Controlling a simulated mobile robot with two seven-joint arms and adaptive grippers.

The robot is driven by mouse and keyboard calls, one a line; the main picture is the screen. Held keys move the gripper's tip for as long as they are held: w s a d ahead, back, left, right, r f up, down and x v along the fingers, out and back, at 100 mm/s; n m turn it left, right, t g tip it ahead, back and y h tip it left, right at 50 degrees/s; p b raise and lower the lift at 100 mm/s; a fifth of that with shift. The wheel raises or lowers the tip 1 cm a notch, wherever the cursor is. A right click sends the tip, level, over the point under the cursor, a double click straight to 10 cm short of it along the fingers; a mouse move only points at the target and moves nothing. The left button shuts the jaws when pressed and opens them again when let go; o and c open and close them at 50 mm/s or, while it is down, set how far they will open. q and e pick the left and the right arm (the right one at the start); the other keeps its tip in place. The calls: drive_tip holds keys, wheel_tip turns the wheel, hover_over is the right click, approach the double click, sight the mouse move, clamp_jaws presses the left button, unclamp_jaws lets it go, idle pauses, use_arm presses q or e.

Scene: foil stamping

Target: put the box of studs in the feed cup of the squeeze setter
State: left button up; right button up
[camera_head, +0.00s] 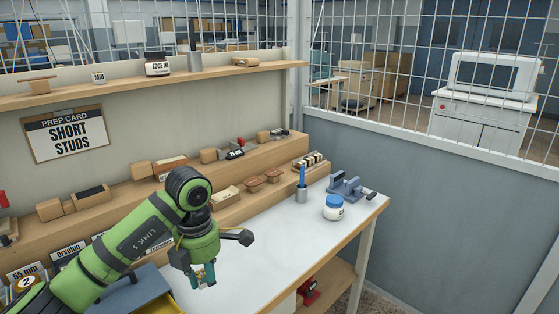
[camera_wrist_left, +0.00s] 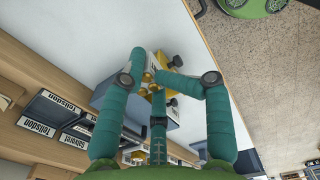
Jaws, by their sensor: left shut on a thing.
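My left gripper (camera_head: 203,276) is low over the front of the white bench. In the left wrist view its teal fingers (camera_wrist_left: 156,72) close in on something small among yellow parts (camera_wrist_left: 152,66), which I cannot make out clearly. A blue-grey unit with a yellow drawer (camera_head: 166,301) stands just left of the gripper and is partly hidden by my arm. Black knobs (camera_wrist_left: 176,62) show beside the yellow parts. I cannot pick out a box of studs for certain. A blue vise-like tool (camera_head: 347,187) stands at the bench's right end; I cannot tell whether it is the squeeze setter.
A white jar with a blue lid (camera_head: 333,208) and a cup holding a blue pen (camera_head: 301,190) stand near the right end. Stepped wooden shelves (camera_head: 240,167) with small blocks line the back. The bench middle (camera_head: 268,240) is clear. A red tool (camera_head: 309,289) lies below.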

use_arm(q)
drive_tip(key=s+f+m, duration=0.1)
drive_tip(key=s+m, duration=0.5)
drive_tip(key=m, duration=0.7)
drive_tip(key=s+f+m, duration=0.1)
drive_tip(key=s+m, duration=0.5)
drive_tip(key=m, duration=0.7)
drive_tip(key=shift+s+d, duration=0.35)
drive_tip(key=shift+d, duration=0.1)
